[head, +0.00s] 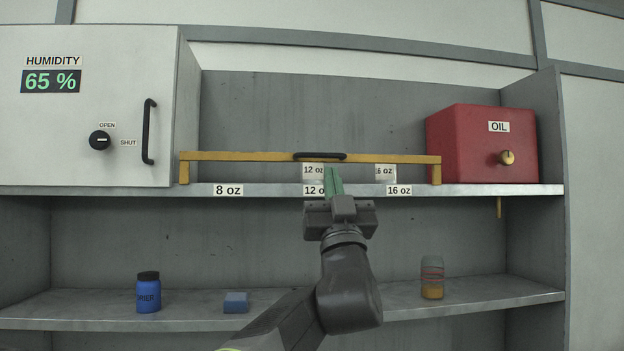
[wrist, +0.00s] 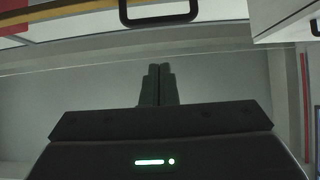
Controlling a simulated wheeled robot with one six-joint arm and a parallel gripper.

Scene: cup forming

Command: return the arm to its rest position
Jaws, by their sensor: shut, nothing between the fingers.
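My gripper (head: 333,180) is raised in front of the upper shelf in the head view, its green-tinted fingers together and pointing up at the yellow bar. In the wrist view my gripper (wrist: 157,84) shows as two dark fingers side by side, with nothing between them. The yellow bar (head: 240,156) spans the upper shelf on two short legs and has a black handle (head: 320,156) at its middle. The handle (wrist: 158,20) also shows in the wrist view, just beyond the fingertips, with a visible gap between them. My arm rises from the bottom of the head view.
A white cabinet (head: 85,75) with a humidity display and a black door handle stands at left. A red oil box (head: 467,150) sits at right. The lower shelf (head: 380,292) holds a blue bottle (head: 148,296), a blue block (head: 236,302) and a jar (head: 432,280).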

